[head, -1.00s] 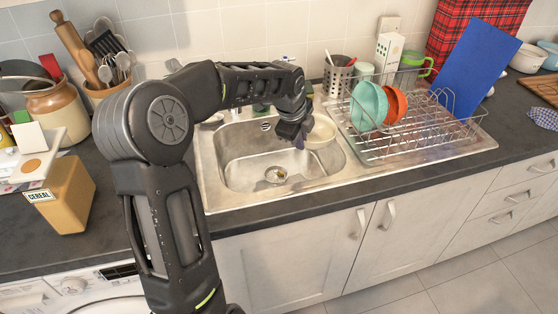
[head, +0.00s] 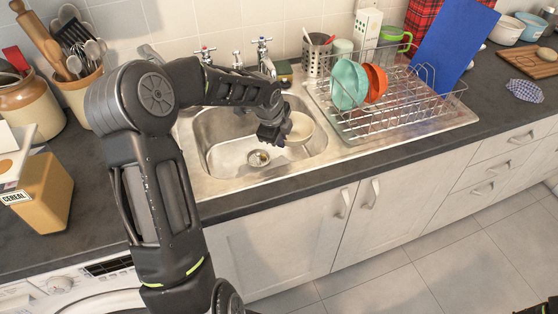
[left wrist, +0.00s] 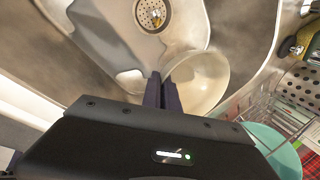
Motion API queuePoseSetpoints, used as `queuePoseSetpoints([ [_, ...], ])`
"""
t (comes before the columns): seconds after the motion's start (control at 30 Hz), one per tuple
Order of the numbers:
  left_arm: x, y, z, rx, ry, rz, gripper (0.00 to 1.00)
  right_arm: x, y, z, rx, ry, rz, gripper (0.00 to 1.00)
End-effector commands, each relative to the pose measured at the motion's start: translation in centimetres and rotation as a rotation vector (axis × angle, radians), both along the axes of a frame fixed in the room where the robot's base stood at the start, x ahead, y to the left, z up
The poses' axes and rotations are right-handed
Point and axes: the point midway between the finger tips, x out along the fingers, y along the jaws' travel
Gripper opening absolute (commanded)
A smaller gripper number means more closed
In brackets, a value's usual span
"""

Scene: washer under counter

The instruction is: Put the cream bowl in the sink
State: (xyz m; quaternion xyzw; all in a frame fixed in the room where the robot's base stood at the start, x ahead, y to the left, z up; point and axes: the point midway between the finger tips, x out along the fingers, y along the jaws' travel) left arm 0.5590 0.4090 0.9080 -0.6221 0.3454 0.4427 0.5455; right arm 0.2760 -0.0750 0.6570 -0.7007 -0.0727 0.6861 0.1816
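The cream bowl (head: 301,128) is at the right side of the steel sink (head: 222,160), within the outline of the basin. My left gripper (head: 272,138) is at the bowl's left edge. In the left wrist view, the two dark fingers (left wrist: 163,92) are close together at the rim of the cream bowl (left wrist: 207,82), with the bowl's wall pinched between them. The bowl's inside faces the wrist camera. The drain shows clear of the bowl. Whether the bowl touches the basin is hard to tell.
A wire dish rack (head: 395,110) with a teal bowl (head: 348,84) and an orange bowl (head: 376,82) stands right of the basin. Taps (head: 262,55) rise behind the sink. A cereal box (head: 43,190) and utensil pot are on the left. The basin's middle is free.

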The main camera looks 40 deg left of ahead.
Motion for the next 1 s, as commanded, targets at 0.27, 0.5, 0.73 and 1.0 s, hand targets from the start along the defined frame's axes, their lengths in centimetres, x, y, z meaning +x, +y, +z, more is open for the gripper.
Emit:
queuePoseSetpoints([
  [0.27, 0.1, -0.1, -4.7, 0.0, -0.003, -0.002, 0.0, 0.0, 0.0, 0.0, 0.0, 0.0, 0.0, 0.36],
  [0.5, 0.1, 0.0, -4.8, 0.002, -0.004, -0.001, 0.0, 0.0, 0.0, 0.0, 0.0, 0.0, 0.0, 0.36],
  [0.73, 0.1, -0.1, -6.1, 0.0, -0.001, -0.003, 0.0, 0.0, 0.0, 0.0, 0.0, 0.0, 0.0, 0.36],
  [1.0, 0.1, -0.1, -9.3, 0.0, -0.003, -0.002, 0.0, 0.0, 0.0, 0.0, 0.0, 0.0, 0.0, 0.36],
])
